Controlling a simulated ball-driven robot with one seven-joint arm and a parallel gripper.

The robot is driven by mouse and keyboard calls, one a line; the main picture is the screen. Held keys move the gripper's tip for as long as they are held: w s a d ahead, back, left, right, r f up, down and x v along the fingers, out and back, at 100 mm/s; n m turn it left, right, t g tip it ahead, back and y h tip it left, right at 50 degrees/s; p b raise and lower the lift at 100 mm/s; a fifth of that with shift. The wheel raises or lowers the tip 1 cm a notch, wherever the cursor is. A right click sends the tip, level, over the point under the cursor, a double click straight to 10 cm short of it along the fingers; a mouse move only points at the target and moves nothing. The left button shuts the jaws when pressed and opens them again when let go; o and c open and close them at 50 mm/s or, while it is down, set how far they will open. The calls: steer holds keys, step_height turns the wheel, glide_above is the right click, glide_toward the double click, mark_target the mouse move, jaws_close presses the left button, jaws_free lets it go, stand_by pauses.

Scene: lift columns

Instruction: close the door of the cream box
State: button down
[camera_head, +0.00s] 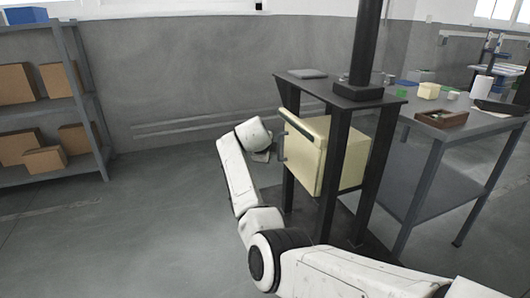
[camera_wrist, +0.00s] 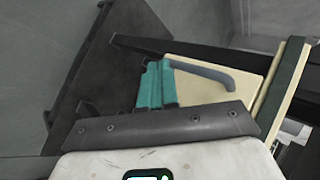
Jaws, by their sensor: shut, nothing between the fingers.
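The cream box (camera_head: 345,155) sits inside a black frame in the head view. Its door (camera_head: 301,158) is on the box's left side and has a dark handle (camera_head: 281,143). In the head view the door appears near the box; whether a narrow gap remains is hard to tell. In the wrist view the door (camera_wrist: 205,90) shows a grey bar handle (camera_wrist: 207,72), with a dark strip between it and more cream surface at right. My gripper (camera_wrist: 157,63) has teal fingers, shut and empty, beside the handle's left end; contact is unclear. My gripper (camera_head: 263,157) is mostly hidden behind the wrist in the head view.
The black frame (camera_head: 331,180) has legs and a top plate around the box. A grey workbench (camera_head: 440,135) with a wooden tray (camera_head: 441,118) stands to the right. Shelves (camera_head: 88,110) with cartons stand at far left. The floor between the shelves and my arm is clear.

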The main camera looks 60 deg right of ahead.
steer(key=a+r+p, duration=0.2)
steer(key=a+r, duration=0.4)
steer(key=a, duration=0.1)
steer(key=shift+w+a+r+p, duration=0.2)
steer(key=shift+a+r+p, duration=0.05)
steer(key=shift+r+p, duration=0.15)
steer(key=s+a+f+n+y, duration=0.2)
steer(key=s+a+f+n, duration=0.6)
steer(key=f, duration=0.2)
steer(key=s+a+f+n+y, duration=0.2)
steer(key=s+a+f+n, duration=0.55)
steer(key=f, duration=0.25)
steer(key=s+a+f+n+g+y, duration=0.1)
steer(key=s+a+f+n+y, duration=0.15)
steer(key=s+a+n, duration=0.7)
steer(key=s+a+f+n+g+y, duration=0.15)
steer(key=s+a+f+n, duration=0.4)
steer(key=s, duration=0.65)
step_height(320, 180, up, 29)
steer(key=a+n+p, duration=0.1)
steer(key=a+p, duration=0.1)
steer(key=p, duration=2.5)
steer(key=shift+s+y, duration=0.2)
steer(key=shift+y, duration=0.1)
